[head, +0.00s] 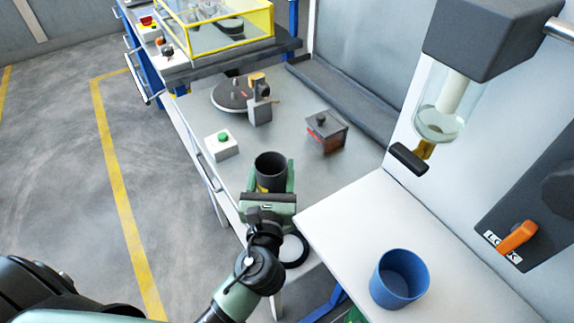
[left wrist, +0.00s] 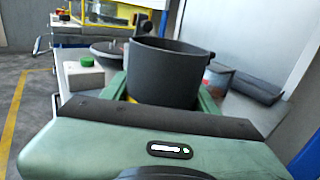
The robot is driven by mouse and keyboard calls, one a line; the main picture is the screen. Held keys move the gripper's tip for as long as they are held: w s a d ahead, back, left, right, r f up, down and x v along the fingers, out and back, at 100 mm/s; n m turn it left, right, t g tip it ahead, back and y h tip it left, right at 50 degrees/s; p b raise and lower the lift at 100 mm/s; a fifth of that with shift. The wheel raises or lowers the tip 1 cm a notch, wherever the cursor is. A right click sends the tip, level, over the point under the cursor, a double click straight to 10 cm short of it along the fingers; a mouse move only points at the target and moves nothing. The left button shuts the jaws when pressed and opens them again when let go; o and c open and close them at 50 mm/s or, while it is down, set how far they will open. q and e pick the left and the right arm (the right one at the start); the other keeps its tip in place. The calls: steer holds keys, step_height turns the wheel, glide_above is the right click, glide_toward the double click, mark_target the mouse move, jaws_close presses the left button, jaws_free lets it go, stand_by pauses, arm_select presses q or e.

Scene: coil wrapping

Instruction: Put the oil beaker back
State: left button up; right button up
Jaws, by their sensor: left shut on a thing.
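A dark grey beaker (head: 269,183), which I take to be the oil beaker, stands upright between the green fingers of my left gripper (head: 273,180). The gripper is shut on it, over the near part of the grey bench (head: 233,183). A bit of yellow shows low on the beaker's side. The left wrist view shows the beaker (left wrist: 165,72) close up, with a finger on either side; its base and contents are hidden. I cannot tell whether it touches the bench. A black round ring with a pale middle (head: 304,250) lies just right of my left wrist. My right gripper is not in view.
A white box with a green button (head: 221,146), a dark turntable (head: 231,94) and a grey box with a knob (head: 326,132) stand beyond the beaker. A blue cup (head: 399,279) stands on the white table (head: 345,222) at right. A clear vessel (head: 447,112) hangs above it.

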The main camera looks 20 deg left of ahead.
arm_select(q)
steer(key=w+d, duration=0.2)
steer(key=w, duration=0.1)
steer(key=shift+d+r, duration=0.1)
steer(key=shift+d, duration=0.1)
steer(key=shift+f, duration=0.55)
steer(key=shift+a+f, duration=0.1)
steer(key=shift+f, duration=0.15)
steer(key=shift+f, duration=0.1)
steer(key=o, duration=1.7)
steer(key=shift+f, duration=0.1)
steer(key=shift+r, duration=0.2)
steer(key=b+v, duration=0.2)
steer(key=v, duration=0.9)
steer(key=shift+s, duration=0.55)
